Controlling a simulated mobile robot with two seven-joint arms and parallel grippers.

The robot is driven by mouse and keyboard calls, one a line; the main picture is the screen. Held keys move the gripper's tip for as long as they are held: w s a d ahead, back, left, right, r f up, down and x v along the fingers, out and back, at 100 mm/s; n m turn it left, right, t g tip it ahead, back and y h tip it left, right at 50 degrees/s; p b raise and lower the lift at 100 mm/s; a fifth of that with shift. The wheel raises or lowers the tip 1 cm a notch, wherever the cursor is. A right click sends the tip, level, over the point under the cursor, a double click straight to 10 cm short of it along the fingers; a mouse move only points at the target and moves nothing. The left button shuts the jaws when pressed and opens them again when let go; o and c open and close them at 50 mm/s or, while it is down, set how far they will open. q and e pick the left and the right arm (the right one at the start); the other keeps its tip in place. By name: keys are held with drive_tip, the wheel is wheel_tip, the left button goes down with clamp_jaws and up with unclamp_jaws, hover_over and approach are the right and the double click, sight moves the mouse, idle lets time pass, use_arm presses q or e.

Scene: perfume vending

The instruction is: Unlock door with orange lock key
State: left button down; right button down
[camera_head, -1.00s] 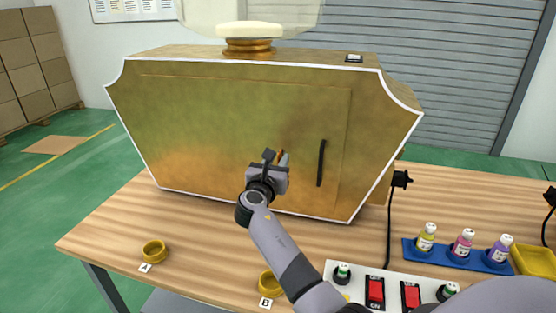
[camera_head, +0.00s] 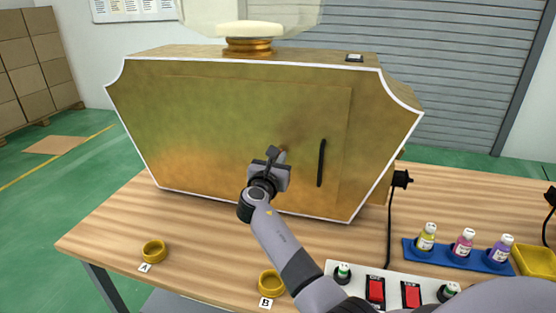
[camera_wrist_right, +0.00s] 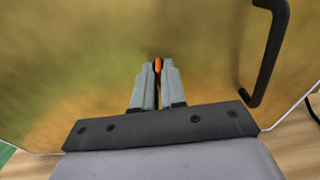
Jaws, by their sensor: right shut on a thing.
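The gold cabinet's door (camera_head: 230,120) is shut, with a black vertical handle (camera_head: 321,163) on its right side; the handle also shows in the right wrist view (camera_wrist_right: 270,55). My right gripper (camera_head: 279,156) is at the door face, left of the handle. In the right wrist view its fingers (camera_wrist_right: 157,75) are shut on a small orange piece, the orange lock key (camera_wrist_right: 158,65), at their tips. The fingers hide most of the key and the lock. I cannot tell how deep the key sits. My left gripper is not in view.
The cabinet stands on a wooden table (camera_head: 120,225). Yellow rings (camera_head: 153,251) lie near its front edge. A white switch panel (camera_head: 393,293) and a blue tray (camera_head: 415,254) of bottles are at the right. A black cable (camera_head: 388,230) hangs beside the cabinet.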

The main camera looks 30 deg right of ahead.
drive_tip(key=m+b, duration=0.5)
drive_tip(key=m, duration=0.3)
drive_tip(key=m+b, duration=0.5)
drive_tip(key=m, duration=0.4)
drive_tip(key=shift+s+d+f+b, duration=0.1)
drive_tip(key=shift+s+f+b, duration=0.1)
drive_tip(key=shift+b, duration=0.15)
drive_tip(key=shift+m, duration=0.4)
drive_tip(key=c, duration=1.3)
unclamp_jaws()
